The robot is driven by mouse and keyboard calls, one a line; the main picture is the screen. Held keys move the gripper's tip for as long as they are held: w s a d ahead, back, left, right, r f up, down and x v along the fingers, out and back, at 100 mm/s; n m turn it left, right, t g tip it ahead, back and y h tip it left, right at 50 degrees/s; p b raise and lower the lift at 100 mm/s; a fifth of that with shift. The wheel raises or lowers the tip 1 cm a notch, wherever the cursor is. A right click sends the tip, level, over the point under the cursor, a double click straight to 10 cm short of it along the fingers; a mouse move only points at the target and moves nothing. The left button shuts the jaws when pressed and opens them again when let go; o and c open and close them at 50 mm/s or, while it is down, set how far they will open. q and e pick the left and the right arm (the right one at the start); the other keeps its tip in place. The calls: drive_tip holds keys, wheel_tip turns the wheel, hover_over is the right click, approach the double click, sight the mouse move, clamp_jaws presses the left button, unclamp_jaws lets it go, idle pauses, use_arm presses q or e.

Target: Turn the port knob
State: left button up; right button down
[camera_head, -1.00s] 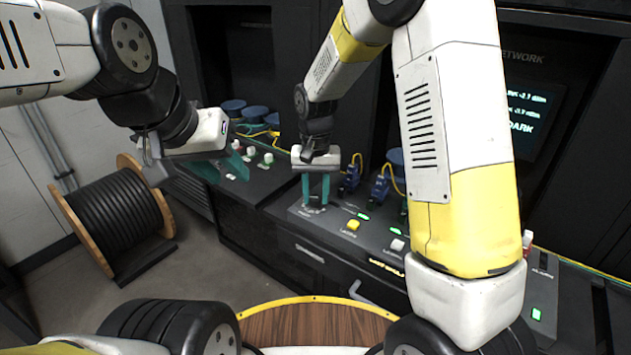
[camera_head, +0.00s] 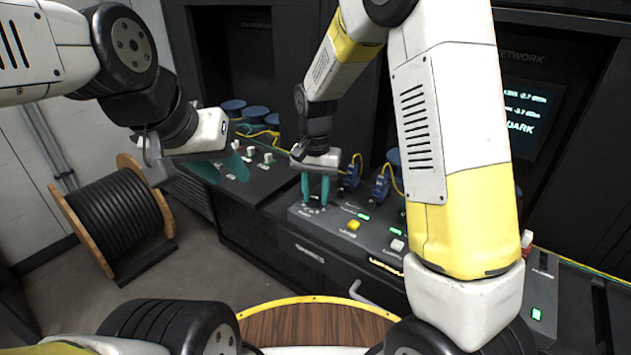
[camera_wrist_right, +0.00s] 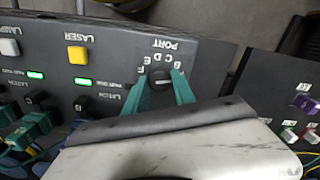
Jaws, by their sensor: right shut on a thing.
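The port knob (camera_wrist_right: 160,80) is a small dark round knob on the dark console panel, with the word PORT and letters around it in the right wrist view. My right gripper (camera_wrist_right: 163,84) has its two teal fingers on either side of the knob, shut on it. In the head view the right gripper (camera_head: 315,203) points down at the left end of the panel, and the knob is hidden between its fingers. My left gripper (camera_head: 222,170) hangs at the left, away from the knob; its fingers are partly seen and their gap is unclear.
A yellow laser button (camera_wrist_right: 77,55) and a white button (camera_head: 397,245) sit beside the knob on the panel, with green lights. Blue connectors (camera_head: 380,188) with yellow cables stand behind. A cable drum (camera_head: 118,220) stands on the floor at left. A screen (camera_head: 522,115) reads DARK.

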sight(316, 197)
drive_tip(key=c, duration=1)
unclamp_jaws()
drive_tip(key=shift+c, duration=0.2)
wheel_tip(316, 197, up, 7)
drive_tip(key=shift+f, duration=0.1)
drive_tip(key=shift+r, duration=0.55)
drive_tip(key=shift+d+r, duration=0.1)
drive_tip(key=s+d+r+n+t, duration=0.1)
drive_tip(key=s+d+r+t, duration=0.1)
drive_tip(key=s+d+r, duration=0.2)
drive_tip(key=s+d+r+n+t+y, duration=0.1)
drive_tip(key=s+d+r, duration=0.3)
drive_tip(key=s, duration=0.5)
drive_tip(key=s+d+r+n+t+y, duration=0.1)
drive_tip(key=s+d+r+t, duration=0.2)
drive_tip(key=s+d, duration=0.2)
drive_tip(key=shift+s+d+r, duration=0.3)
drive_tip(key=shift+s+r, duration=0.1)
drive_tip(key=shift+s, duration=0.6)
